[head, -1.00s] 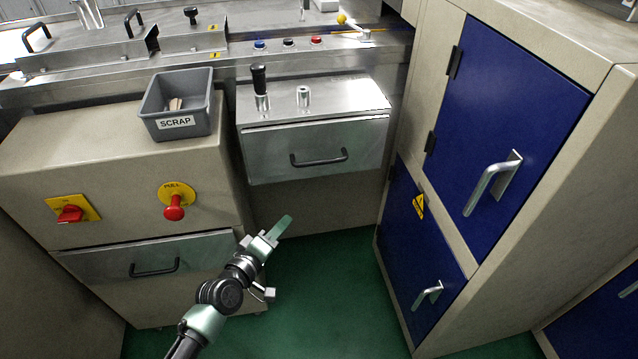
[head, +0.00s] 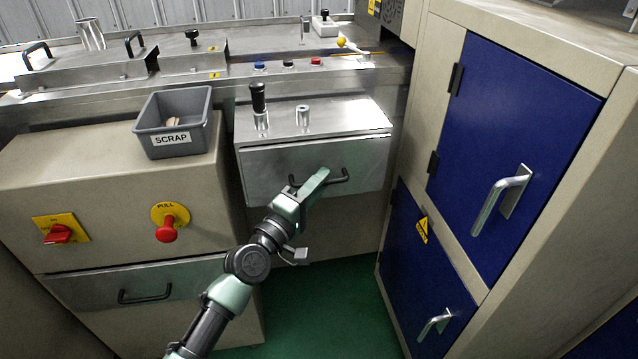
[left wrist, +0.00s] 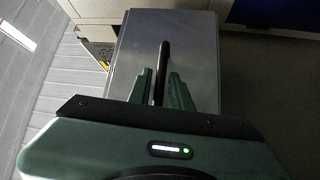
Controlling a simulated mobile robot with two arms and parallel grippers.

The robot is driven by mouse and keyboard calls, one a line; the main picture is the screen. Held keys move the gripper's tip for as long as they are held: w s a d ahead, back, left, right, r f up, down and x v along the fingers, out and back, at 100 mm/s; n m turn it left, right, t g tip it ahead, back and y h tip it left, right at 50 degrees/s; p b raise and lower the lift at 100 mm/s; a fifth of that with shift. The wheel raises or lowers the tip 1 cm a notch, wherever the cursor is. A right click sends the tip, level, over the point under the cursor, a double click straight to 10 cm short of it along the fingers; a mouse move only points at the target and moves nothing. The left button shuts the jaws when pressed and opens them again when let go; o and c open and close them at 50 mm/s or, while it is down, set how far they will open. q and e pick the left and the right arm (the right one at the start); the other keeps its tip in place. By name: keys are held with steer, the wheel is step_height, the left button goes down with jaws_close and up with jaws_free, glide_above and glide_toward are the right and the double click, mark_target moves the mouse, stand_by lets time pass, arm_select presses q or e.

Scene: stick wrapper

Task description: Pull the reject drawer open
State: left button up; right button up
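A steel drawer (head: 360,165) with a black bar handle (head: 340,180) sits under the small steel worktop and looks shut. No label saying reject can be read on it. My left gripper (head: 322,178) is at this handle in the head view and hides its middle. In the left wrist view the two green fingers (left wrist: 160,85) stand apart, one on each side of the dark handle bar (left wrist: 164,58), against the steel front (left wrist: 195,50). Whether they touch the bar cannot be told. My right gripper is in no view.
A second steel drawer (head: 75,285) with a black handle is at the lower left, below a red knob (head: 166,232) and a red switch (head: 58,235). A grey SCRAP bin (head: 190,140) stands above. A blue-doored cabinet (head: 515,130) closes off the right. Green floor (head: 335,300) is clear between.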

arm_select(q)
jaws_close()
stand_by(1.4)
